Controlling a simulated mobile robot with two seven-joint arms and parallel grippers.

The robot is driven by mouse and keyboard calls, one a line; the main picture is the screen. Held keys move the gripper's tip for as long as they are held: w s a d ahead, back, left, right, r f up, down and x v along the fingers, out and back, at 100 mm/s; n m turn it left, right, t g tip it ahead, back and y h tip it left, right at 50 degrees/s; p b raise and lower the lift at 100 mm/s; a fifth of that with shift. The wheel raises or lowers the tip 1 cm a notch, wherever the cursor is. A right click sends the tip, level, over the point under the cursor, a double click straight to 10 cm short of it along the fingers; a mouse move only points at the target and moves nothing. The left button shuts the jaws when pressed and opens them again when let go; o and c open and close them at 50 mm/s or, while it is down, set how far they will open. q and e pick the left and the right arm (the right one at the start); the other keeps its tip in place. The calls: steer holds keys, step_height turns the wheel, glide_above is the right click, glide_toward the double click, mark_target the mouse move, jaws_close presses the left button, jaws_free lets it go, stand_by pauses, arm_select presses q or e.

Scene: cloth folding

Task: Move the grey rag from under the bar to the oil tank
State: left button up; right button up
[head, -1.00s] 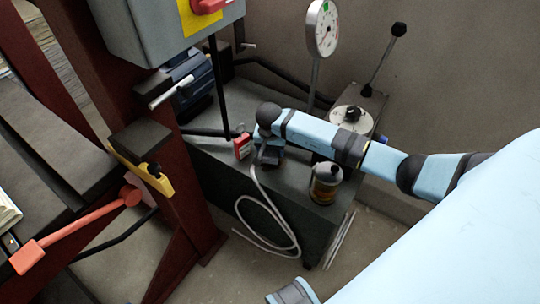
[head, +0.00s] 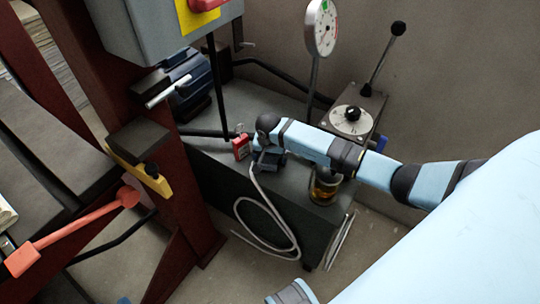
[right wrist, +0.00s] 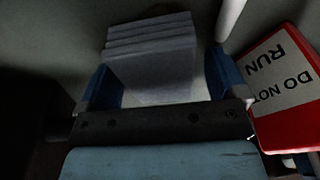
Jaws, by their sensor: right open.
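The grey rag (right wrist: 150,55) shows in the right wrist view as a neat folded stack with several layers. It lies between the two blue fingers of my right gripper (right wrist: 160,85), which is open around it. In the head view my right gripper (head: 268,161) points down low at the top of the dark grey oil tank (head: 200,150). The rag is hidden there by my wrist, and I cannot tell if it touches the tank top. My left gripper is out of view.
A red tag (head: 241,147) stands close left of my right gripper; the right wrist view shows its lettering (right wrist: 285,85). An amber jar (head: 325,188) is partly behind my forearm. A gauge (head: 321,27), a dial (head: 351,121) and a lever (head: 384,58) stand at the back.

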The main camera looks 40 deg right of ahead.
mark_target(269, 159)
step_height(269, 159, up, 5)
steer(key=shift+s+a+f+p, duration=0.15)
steer(key=shift+f+p, duration=0.05)
steer(key=shift+p, duration=0.55)
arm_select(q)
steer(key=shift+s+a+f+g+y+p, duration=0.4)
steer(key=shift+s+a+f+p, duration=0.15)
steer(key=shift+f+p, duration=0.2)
arm_select(e)
step_height(269, 159, up, 8)
steer(key=s+a, duration=0.1)
steer(key=shift+f, duration=0.2)
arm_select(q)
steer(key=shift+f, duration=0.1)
